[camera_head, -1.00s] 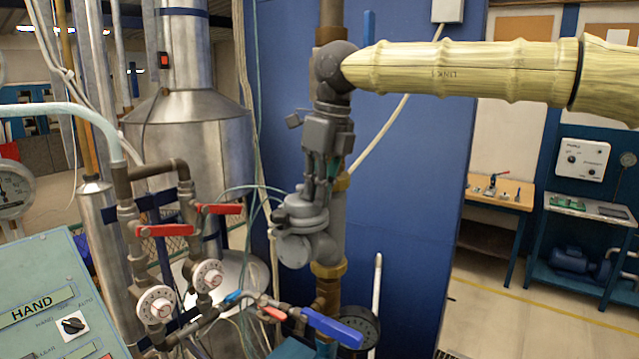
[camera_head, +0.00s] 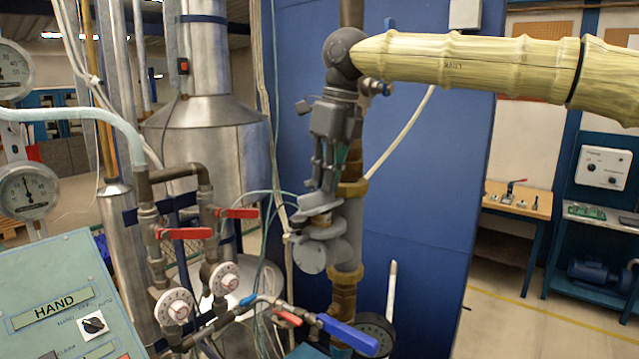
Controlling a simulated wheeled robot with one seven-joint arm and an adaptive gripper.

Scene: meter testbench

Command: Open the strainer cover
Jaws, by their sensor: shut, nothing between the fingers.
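The grey strainer (camera_head: 346,238) sits on the vertical pipe at picture centre, between brass fittings. A round grey end (camera_head: 310,256) faces the camera. Its cover, a grey disc (camera_head: 325,230), lies above that, with a small lug at its left. My gripper (camera_head: 319,196) hangs from my pale arm and points down at the cover. Its fingers are close together and look shut, with nothing held. A grey part sits right at the fingertips. I cannot tell whether the fingers touch the cover, and the fingertips blend with the grey metal.
A blue-handled valve (camera_head: 347,334) and a dark gauge (camera_head: 375,332) are below the strainer. Red-handled valves (camera_head: 186,233) and a control panel (camera_head: 65,300) stand at the left. A blue wall panel (camera_head: 430,200) is behind. Open floor and workbenches lie at the right.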

